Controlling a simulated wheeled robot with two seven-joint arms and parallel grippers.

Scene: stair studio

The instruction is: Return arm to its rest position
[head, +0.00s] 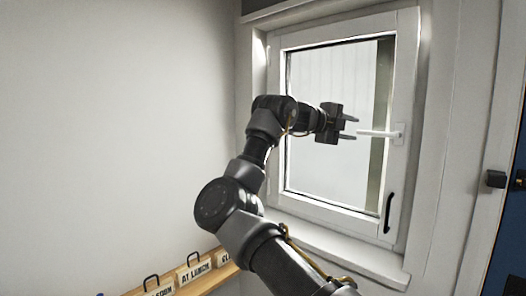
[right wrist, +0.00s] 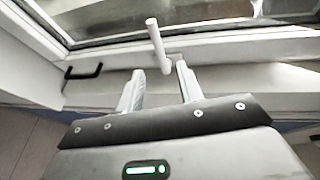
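My right arm (head: 228,203) reaches up in front of the window in the head view. Its right gripper (head: 351,127) is open, with its two fingers apart and pointing right toward the white window handle (head: 376,134). In the right wrist view the two fingers of my right gripper (right wrist: 158,92) are spread with nothing between them. The white handle (right wrist: 158,45) lies just beyond the fingertips, and I see no contact. The window (head: 335,110) has a white frame and looks shut. My left gripper is not in view.
A black pull (head: 388,212) is on the lower right of the window frame, above the white sill (head: 340,252). A wooden shelf (head: 212,280) with several lettered tags stands at the lower left. A blue door (head: 508,230) is at the right edge. The left wall is bare.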

